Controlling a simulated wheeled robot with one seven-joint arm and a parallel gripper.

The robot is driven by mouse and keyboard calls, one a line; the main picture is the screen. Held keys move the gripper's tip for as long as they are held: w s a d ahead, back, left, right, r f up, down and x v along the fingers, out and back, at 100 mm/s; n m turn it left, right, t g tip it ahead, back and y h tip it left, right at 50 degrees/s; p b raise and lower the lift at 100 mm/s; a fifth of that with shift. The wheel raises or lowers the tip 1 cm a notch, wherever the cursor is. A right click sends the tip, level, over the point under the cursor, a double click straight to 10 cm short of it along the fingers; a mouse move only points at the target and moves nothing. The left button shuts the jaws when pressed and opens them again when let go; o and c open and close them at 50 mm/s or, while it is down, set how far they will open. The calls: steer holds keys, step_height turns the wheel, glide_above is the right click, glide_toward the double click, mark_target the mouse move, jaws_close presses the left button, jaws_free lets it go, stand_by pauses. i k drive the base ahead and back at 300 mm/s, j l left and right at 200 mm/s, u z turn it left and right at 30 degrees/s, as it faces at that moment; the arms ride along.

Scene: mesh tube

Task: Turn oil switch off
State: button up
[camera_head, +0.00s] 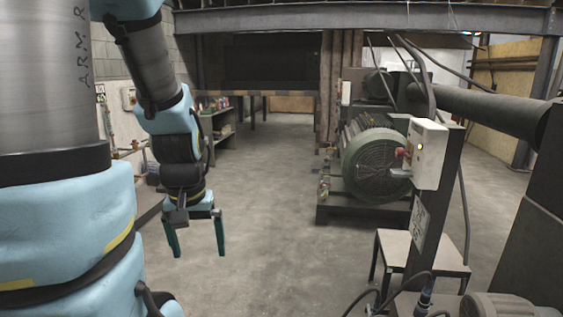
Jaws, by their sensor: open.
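A white control box (429,154) is mounted on a dark post at the right of the head view. It has a small yellow light on its front face and a red knob or button (400,152) on its left side. I cannot tell which part is the oil switch, or its position. My gripper (197,250) hangs pointing down at the left of centre, over the floor. Its two dark green fingers are apart with nothing between them. It is well to the left of the box and not touching anything.
A large green motor (375,165) stands on a dark base behind the box. A small table (395,250) stands below the post, and cables run near it. Shelves with small items (215,120) are at the back left. The concrete floor (270,200) in the middle is clear.

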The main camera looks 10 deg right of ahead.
mark_target(400, 152)
steer(key=i+l, duration=0.15)
steer(key=i, duration=0.2)
steer(key=i+l, duration=0.2)
steer(key=i, duration=0.2)
steer(key=i+l, duration=0.15)
steer(key=i, duration=0.2)
